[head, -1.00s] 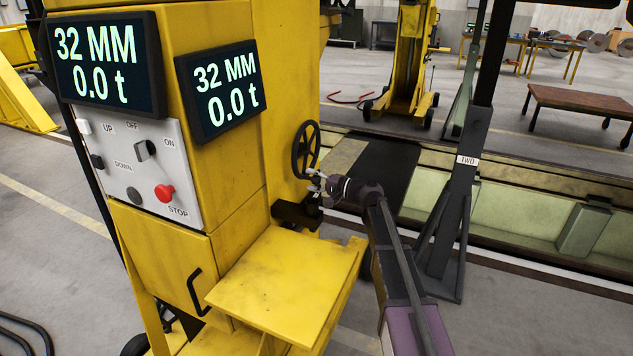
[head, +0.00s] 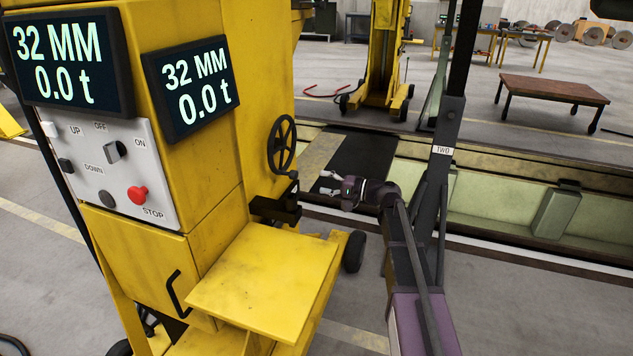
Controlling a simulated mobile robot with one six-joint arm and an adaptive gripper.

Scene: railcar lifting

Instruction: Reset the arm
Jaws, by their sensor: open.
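My gripper (head: 326,183) is open and empty. It points left, at the end of my dark arm (head: 410,250), which comes up from the bottom right. The gripper is to the right of the black handwheel (head: 281,146) on the yellow lifting jack (head: 205,190), with a gap between them. The jack's control panel (head: 105,165) has a black rotary switch, dark buttons and a red stop button (head: 137,194). Two displays (head: 70,62) both read 32 MM and 0.0 t.
A yellow shelf (head: 265,280) juts from the jack below my gripper. A dark stand marked TWO (head: 443,150) rises close to my arm. A pit with pale green walls (head: 500,200) runs behind. Another yellow jack (head: 385,60) and a brown cart (head: 552,87) stand farther back.

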